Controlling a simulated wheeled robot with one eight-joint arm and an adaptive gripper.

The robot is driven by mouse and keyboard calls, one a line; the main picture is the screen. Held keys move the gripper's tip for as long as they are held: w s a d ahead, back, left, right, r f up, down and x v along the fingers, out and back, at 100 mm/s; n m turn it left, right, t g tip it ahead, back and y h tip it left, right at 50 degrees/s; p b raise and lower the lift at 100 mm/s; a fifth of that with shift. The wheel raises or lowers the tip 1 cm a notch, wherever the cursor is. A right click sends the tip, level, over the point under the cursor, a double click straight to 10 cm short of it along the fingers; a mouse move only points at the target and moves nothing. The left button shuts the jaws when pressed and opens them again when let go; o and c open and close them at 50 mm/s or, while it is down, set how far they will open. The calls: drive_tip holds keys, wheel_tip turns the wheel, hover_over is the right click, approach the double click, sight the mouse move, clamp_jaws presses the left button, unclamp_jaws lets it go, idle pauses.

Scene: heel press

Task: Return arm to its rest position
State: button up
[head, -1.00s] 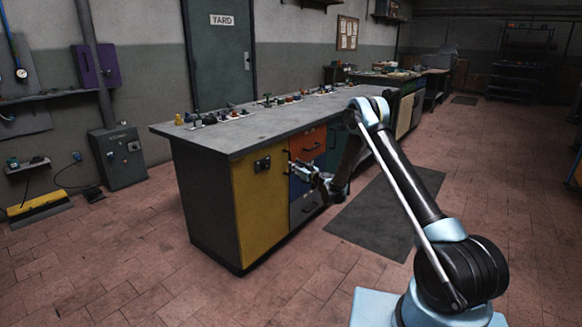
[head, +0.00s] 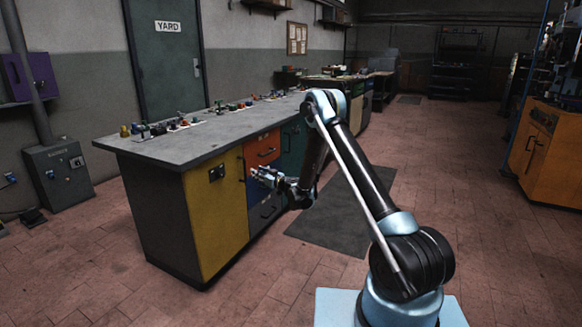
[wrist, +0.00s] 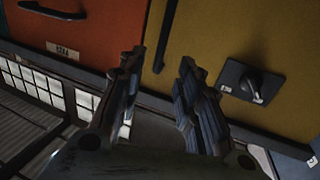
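My arm is raised and bent in the head view, with its elbow up and its forearm hanging down in front of the workbench. My gripper (head: 262,175) is beside the bench's drawer fronts, near the boundary of the yellow door (head: 215,210) and the orange drawer (head: 262,149). In the wrist view my gripper (wrist: 158,75) shows two dark fingers with a clear gap between them and nothing held. The yellow door and its black knob plate (wrist: 250,82) lie beyond the fingertips there, and the orange drawer (wrist: 85,30) is on the left.
The grey bench top (head: 205,132) carries several small fittings along its back. A dark mat (head: 335,225) lies on the tiled floor. An orange cabinet (head: 548,150) stands at the right. The floor between mat and cabinet is clear.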

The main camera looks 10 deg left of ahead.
drive_tip(key=s+d+r+g+h, duration=0.1)
drive_tip(key=s+d+r+g, duration=0.1)
drive_tip(key=s+d+r, duration=0.6)
drive_tip(key=s+d+r+g+h, duration=0.1)
drive_tip(key=s+d+r+h, duration=0.1)
drive_tip(key=d+r, duration=0.75)
drive_tip(key=s+d+r+m+g+h, duration=0.1)
drive_tip(key=s+d+r+m+h, duration=0.1)
drive_tip(key=s+d+r, duration=0.45)
drive_tip(key=s+d+f+m+g+h, duration=0.1)
drive_tip(key=s+d+f+m+h, duration=0.1)
drive_tip(key=s+d, duration=0.7)
drive_tip(key=s+d+f+m+g+h, duration=0.2)
drive_tip(key=s+d+f, duration=0.4)
drive_tip(key=s, duration=1.3)
drive_tip(key=s+d+f+m+g+h, duration=0.1)
drive_tip(key=s+d+f+m+h, duration=0.3)
drive_tip(key=s+d, duration=0.9)
drive_tip(key=shift+s+d+f+g+h, duration=0.2)
drive_tip(key=shift+s+f+g+h, duration=0.1)
drive_tip(key=shift+s+h, duration=0.25)
drive_tip(key=shift+w, duration=0.15)
drive_tip(key=shift+w+f, duration=0.15)
drive_tip(key=shift+w, duration=0.3)
